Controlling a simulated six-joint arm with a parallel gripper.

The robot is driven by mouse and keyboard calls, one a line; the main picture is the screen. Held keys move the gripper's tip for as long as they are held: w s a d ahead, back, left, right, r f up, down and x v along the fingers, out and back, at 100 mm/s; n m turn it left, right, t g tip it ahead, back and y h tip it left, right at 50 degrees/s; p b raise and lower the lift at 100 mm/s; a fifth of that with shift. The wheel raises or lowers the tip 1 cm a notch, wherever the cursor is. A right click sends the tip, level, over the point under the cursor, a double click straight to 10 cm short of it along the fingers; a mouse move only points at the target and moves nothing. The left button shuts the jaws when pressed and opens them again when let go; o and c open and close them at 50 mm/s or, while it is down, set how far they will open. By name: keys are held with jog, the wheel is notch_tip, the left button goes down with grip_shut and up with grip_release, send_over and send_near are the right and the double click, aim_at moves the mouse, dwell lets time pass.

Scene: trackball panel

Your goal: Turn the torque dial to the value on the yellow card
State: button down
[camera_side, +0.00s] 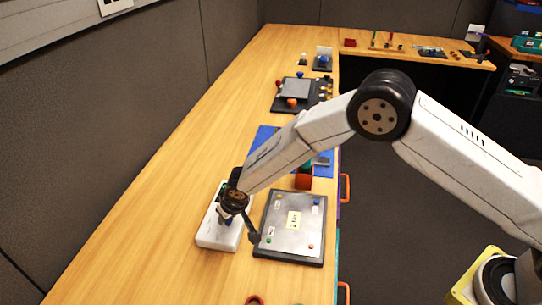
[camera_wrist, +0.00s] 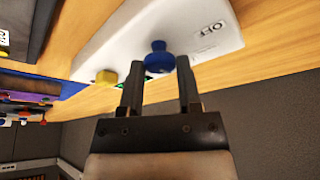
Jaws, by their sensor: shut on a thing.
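A white panel (camera_side: 218,240) lies on the wooden bench, under my gripper (camera_side: 230,214). In the wrist view the white panel (camera_wrist: 215,50) carries a blue knob (camera_wrist: 158,58), a yellow knob (camera_wrist: 106,77) and an "OFF" label (camera_wrist: 211,28). My gripper (camera_wrist: 158,75) has one finger on each side of the blue knob and is shut on it. I cannot make out any dial scale or pointer. A pale yellow card (camera_side: 294,220) lies on the grey board to the right of the panel; its writing is too small to read surely.
The dark-framed grey board (camera_side: 290,250) with small coloured magnets lies close on the right. A red-orange block (camera_side: 303,181) and a blue mat (camera_side: 262,138) are behind it. A device with knobs (camera_side: 294,90) stands farther back. The bench left of the panel is clear.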

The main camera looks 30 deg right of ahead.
jog(key=shift+c, duration=1.4)
grip_release()
jog(key=shift+r, duration=0.1)
jog(key=v, duration=0.7)
jog(key=shift+s+r, duration=0.2)
jog(key=shift+r, duration=0.1)
jog(key=s+d+r+m+g, duration=0.1)
jog(key=s+d+r, duration=0.2)
jog(key=d, duration=0.4)
jog(key=s+d+r, duration=0.3)
jog(key=s+d, duration=0.1)
jog(key=d, duration=0.3)
jog(key=s+d+r, duration=0.1)
jog(key=s+d, duration=0.4)
jog(key=s, duration=0.2)
jog(key=s+d+r+m+g, duration=0.1)
jog(key=s+d, duration=0.4)
jog(key=s, duration=0.3)
jog(key=shift+s+d+r+h, duration=0.3)
jog(key=shift+s+h, duration=0.05)
jog(key=shift+h, duration=0.05)
